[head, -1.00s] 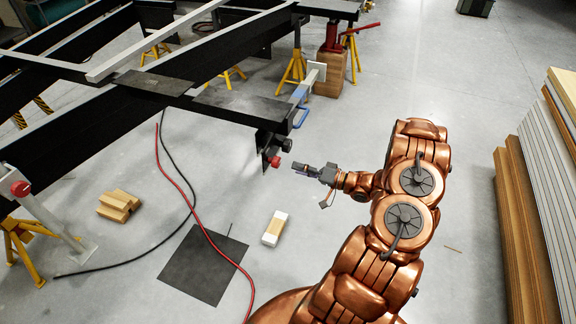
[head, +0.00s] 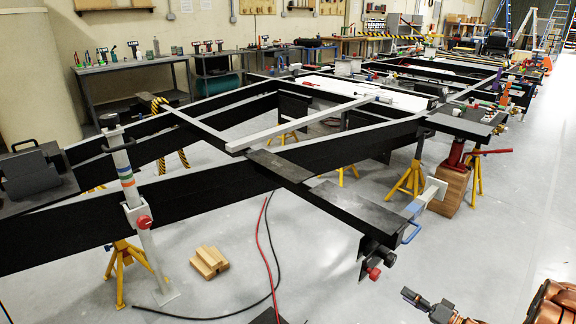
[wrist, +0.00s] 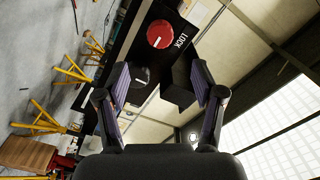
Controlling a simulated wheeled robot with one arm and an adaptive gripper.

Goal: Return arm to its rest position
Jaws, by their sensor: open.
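My gripper (head: 425,303) shows at the bottom right of the head view, beside the chassis corner, with clear floor around it. In the wrist view my gripper (wrist: 166,90) has its two fingers spread apart with nothing held between them. Beyond the fingers, a red round knob (wrist: 160,34) and a black knob (wrist: 140,76) sit on a dark plate marked with "LOCK" lettering. In the head view the red knob (head: 374,273) and black knob (head: 389,259) are on the chassis corner, to the upper left of my gripper and apart from it.
The black chassis frame (head: 330,150) stands on yellow stands (head: 412,180). A wooden block (head: 450,190) supports a red jack. The floor at right is open.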

